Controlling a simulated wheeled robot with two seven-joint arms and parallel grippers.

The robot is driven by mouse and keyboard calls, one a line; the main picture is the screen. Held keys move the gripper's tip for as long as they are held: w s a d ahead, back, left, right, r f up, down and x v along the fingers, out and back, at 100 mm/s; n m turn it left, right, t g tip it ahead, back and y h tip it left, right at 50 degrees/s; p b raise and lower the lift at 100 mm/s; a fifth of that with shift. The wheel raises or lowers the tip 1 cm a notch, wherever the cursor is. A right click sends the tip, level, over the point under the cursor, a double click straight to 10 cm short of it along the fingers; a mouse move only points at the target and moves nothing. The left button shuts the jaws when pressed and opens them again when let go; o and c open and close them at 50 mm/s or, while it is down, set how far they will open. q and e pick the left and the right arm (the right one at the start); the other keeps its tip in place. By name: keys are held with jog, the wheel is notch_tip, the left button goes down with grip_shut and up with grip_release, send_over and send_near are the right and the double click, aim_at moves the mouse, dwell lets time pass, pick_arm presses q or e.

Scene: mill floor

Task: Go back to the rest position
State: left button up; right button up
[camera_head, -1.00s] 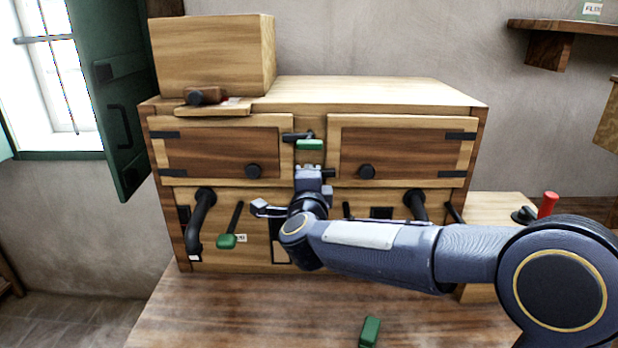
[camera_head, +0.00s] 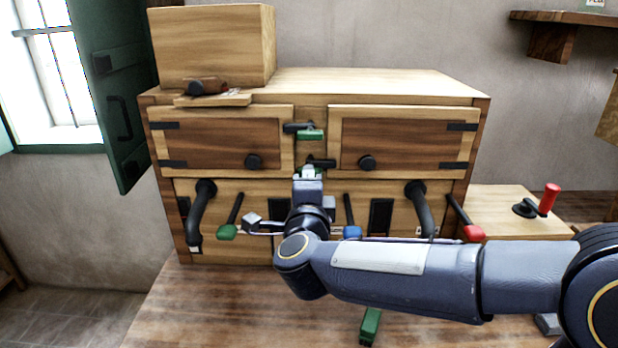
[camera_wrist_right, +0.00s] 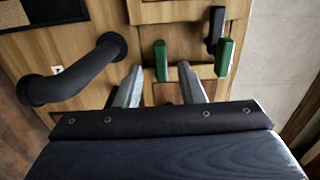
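My right arm comes in from the right in the head view, and its gripper (camera_head: 308,173) is in front of the cabinet's middle. In the right wrist view its two fingers (camera_wrist_right: 161,88) stand apart with nothing held between them. A green-handled latch (camera_head: 311,134) is above the gripper on the wooden cabinet (camera_head: 390,84). A second latch (camera_head: 321,163) is just behind the fingertips, partly hidden; I cannot tell whether they touch it. Two green handles, one left (camera_wrist_right: 160,60) and one right (camera_wrist_right: 224,58), show beyond the fingers. My left gripper is not in view.
Black bar handles (camera_head: 202,214) (camera_head: 419,208) stick out of the cabinet front. Green (camera_head: 228,232), blue (camera_head: 352,232) and red (camera_head: 473,233) levers hang below the doors. A green block (camera_head: 370,325) is on the table (camera_head: 220,305). A wooden box (camera_head: 213,45) sits on top.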

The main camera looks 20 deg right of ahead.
jog(key=shift+s+a, duration=0.1)
jog(key=shift+s, duration=0.35)
